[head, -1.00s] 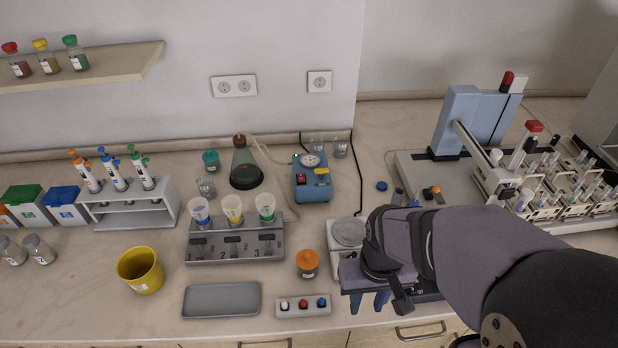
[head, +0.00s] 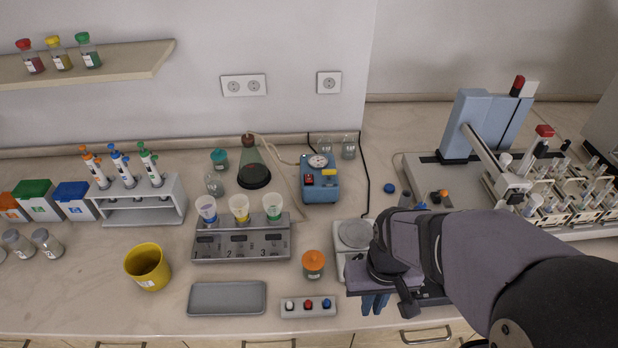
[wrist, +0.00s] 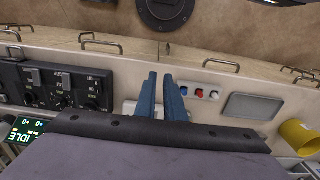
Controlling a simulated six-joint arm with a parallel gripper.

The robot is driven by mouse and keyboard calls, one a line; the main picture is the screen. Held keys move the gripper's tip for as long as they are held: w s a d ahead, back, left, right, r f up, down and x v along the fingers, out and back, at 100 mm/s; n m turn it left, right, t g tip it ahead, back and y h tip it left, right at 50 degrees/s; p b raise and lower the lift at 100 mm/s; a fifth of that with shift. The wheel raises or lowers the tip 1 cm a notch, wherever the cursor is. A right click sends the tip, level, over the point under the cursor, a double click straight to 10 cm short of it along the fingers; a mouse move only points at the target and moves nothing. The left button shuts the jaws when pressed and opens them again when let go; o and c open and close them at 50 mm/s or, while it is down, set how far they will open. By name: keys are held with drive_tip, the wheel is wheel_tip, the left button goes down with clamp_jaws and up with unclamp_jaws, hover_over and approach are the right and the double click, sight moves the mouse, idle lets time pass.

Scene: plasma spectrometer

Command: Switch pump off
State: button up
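The pump (head: 320,185) is a small blue box with a round gauge on top, in the back middle of the bench in the head view. A red switch (head: 309,180) sits on its front, with a yellow label beside it. The switch position is too small to tell. My gripper (head: 375,304) is over the bench's front edge, in front and to the right of the pump, apart from it. Its two blue fingers (wrist: 159,76) are drawn together and empty in the wrist view, pointing at the drawer fronts. The pump is not visible in the wrist view.
A stand with three coloured funnels (head: 242,246) is left of the pump, and a flask (head: 254,172) behind it. A scale (head: 354,236) stands between my gripper and the pump. A button box (head: 308,306) and orange-lidded jar (head: 313,263) are left of my gripper.

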drive_tip(key=shift+w+a+f, duration=0.15)
drive_tip(key=shift+w, duration=0.15)
clamp_jaws()
drive_tip(key=w+a+f+n+t+y+b, duration=0.1)
drive_tip(key=w+a+t+b, duration=0.2)
drive_tip(key=w, duration=0.6)
drive_tip(key=w+a+f+t+y+b, duration=0.1)
drive_tip(key=w+a+t+b, duration=0.25)
drive_tip(key=w, duration=0.55)
drive_tip(key=w+a+r+t+h+b, duration=0.1)
drive_tip(key=w+r+t+b, duration=0.1)
drive_tip(key=w, duration=0.5)
drive_tip(key=w+a+r+m+t+h+b, duration=0.1)
drive_tip(key=w+a+r+t+b, duration=0.1)
drive_tip(key=w+t, duration=0.3)
drive_tip(key=shift+w+r+b, duration=0.35)
drive_tip(key=shift+w+r, duration=0.45)
drive_tip(key=shift+w, duration=0.4)
drive_tip(key=shift+w, duration=0.1)
